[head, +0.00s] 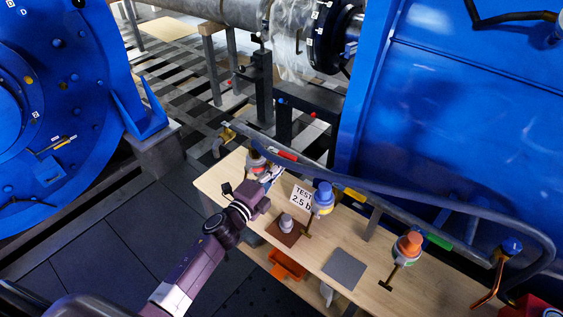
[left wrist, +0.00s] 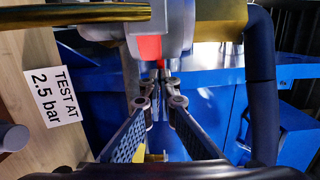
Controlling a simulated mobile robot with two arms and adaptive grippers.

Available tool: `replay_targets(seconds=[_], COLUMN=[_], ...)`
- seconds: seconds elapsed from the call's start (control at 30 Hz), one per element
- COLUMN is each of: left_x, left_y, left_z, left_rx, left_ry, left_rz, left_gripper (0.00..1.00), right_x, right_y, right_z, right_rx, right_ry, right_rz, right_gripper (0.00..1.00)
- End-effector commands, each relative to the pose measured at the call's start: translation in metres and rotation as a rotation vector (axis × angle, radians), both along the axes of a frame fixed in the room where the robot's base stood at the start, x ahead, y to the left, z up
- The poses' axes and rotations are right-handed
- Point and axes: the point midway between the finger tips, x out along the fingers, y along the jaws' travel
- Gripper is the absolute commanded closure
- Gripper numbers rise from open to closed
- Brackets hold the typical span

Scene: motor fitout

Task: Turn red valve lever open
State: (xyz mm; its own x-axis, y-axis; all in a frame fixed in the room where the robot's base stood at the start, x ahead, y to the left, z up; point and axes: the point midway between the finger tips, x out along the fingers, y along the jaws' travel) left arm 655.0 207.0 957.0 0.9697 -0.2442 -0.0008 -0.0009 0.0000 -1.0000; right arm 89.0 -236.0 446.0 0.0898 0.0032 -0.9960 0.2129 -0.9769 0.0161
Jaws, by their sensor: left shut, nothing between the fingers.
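The red valve lever (head: 288,155) shows as a short red bar on the dark pipe behind the wooden bench, in the head view. In the left wrist view a red part (left wrist: 150,48) shows just ahead of the fingertips, below a grey-white fitting. My left gripper (head: 272,174) is shut and empty, close in front of the lever. In the left wrist view its fingertips (left wrist: 161,76) meet just below the red part. I cannot tell whether they touch it. My right gripper is not in view.
The bench (head: 213,184) carries a "TEST AT 2.5 bar" sign (head: 301,196), a blue-capped fitting (head: 323,194) and an orange-capped fitting (head: 409,244). Yellow (head: 354,194) and green (head: 438,240) levers sit farther along the pipe. A large blue housing (head: 465,130) stands behind.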

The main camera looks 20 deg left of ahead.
Motion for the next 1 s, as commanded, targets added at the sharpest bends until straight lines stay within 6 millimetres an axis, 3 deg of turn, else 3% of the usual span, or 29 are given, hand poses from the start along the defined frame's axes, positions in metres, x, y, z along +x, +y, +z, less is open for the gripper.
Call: replay_targets(seconds=[1.0], left_x=[0.0108], left_y=[-0.0039], left_z=[-0.0003], left_rx=[0.0], left_ry=[-0.001], left_rz=[-0.003], left_gripper=[1.0], right_x=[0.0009], right_y=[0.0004], right_z=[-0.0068], right_rx=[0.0], right_ry=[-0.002], right_rz=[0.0], right_gripper=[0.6])
